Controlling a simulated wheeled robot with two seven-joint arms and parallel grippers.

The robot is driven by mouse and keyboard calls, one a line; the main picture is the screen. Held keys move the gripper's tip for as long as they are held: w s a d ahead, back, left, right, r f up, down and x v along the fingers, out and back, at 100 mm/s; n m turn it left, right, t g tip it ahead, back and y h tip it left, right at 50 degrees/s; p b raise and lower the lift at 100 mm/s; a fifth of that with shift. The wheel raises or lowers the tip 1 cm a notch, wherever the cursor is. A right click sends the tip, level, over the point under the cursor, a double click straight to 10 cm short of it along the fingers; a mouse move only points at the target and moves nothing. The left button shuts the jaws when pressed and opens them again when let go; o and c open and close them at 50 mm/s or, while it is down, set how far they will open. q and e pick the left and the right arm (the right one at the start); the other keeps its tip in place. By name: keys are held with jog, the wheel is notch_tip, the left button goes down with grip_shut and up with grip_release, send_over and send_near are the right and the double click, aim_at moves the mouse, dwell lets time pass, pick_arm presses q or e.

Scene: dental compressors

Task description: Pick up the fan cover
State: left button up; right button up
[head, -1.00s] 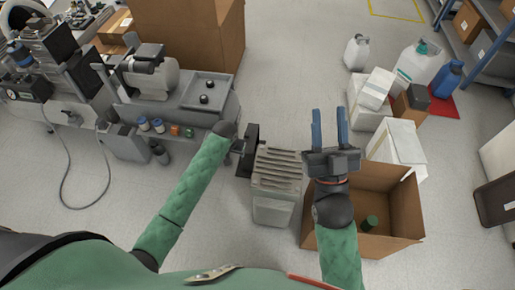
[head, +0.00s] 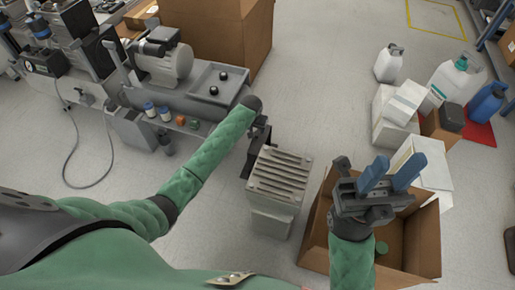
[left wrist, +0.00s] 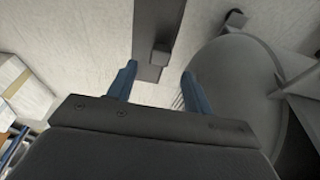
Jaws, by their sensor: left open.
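I cannot tell for sure which thing is the fan cover. The compressor (head: 205,105) stands at upper left in the head view, with a light grey motor (head: 165,62) on it. My left gripper (head: 260,138) points down over the floor right of the compressor; its fingers are hidden in the head view. In the left wrist view its blue fingers (left wrist: 157,88) are apart with nothing between them. A big dark grey rounded body (left wrist: 235,85) lies right of them. My right gripper (head: 391,172) is open and empty above the cardboard box.
A grey slatted block (head: 280,178) stands between my arms. White boxes (head: 392,118) and jugs (head: 389,64) stand at right. Floor (head: 325,95) is clear beyond my left gripper.

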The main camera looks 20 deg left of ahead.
aim_at(256, 134)
pick_arm(q)
jog(key=x, duration=0.1)
jog(key=b+x, duration=0.1)
jog(key=x, duration=0.2)
jog(key=shift+s+f+b, duration=0.3)
jog(key=shift+f+b, duration=0.05)
jog(key=shift+f, duration=0.1)
jog(key=shift+r, duration=0.1)
grip_shut()
